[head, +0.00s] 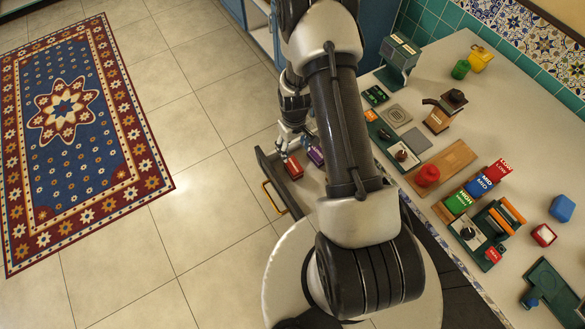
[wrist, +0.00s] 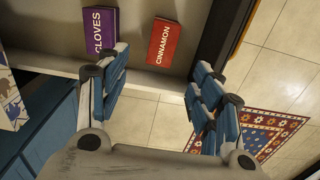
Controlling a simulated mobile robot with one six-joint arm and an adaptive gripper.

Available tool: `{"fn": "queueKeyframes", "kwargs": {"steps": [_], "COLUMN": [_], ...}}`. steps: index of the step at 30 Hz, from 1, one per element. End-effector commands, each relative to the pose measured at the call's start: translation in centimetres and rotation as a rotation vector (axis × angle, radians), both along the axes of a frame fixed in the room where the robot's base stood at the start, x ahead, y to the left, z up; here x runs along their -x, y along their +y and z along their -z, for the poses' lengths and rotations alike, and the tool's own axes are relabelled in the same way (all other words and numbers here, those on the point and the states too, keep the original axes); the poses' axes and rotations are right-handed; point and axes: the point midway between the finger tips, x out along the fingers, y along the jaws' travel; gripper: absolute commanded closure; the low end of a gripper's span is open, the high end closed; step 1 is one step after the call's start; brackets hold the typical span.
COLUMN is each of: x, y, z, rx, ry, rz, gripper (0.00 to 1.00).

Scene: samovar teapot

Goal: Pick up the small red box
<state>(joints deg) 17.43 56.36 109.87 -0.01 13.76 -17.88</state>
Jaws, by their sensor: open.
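The small red box (wrist: 163,42), labelled CINNAMON, lies in an open drawer (head: 264,163). It also shows in the head view (head: 294,168), beside a purple box (head: 316,155). My gripper (head: 286,148) is over the drawer, close to the red box. In the wrist view my gripper (wrist: 163,72) is open, with its blue-padded fingers spread apart and nothing between them. The red box lies ahead of the gap between the fingertips, and its label is in clear view. I see no finger touching it.
The purple box, labelled CLOVES (wrist: 100,30), lies left of the red box in the wrist view. The drawer front carries a brass handle (head: 273,198). The counter holds a wooden board (head: 449,160), coloured blocks and a blue box (head: 562,208). A rug (head: 70,120) lies on open tiled floor.

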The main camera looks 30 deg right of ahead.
Motion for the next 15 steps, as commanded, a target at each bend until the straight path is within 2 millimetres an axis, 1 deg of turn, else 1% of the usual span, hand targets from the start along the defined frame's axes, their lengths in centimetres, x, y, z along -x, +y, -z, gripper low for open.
{"fn": "queueKeyframes", "kwargs": {"steps": [1,6,10,15], "x": [0.1,0.1,0.0,0.0], "y": [0.0,0.1,0.0,0.1], "z": [1.5,5.0,6.5,7.2], "rx": [-0.001,-0.001,0.0,0.0], "ry": [0.004,0.003,0.0,0.001], "rz": [0.0,0.0,0.0,0.0], "gripper": [0.4,0.4,0.4,0.4]}}
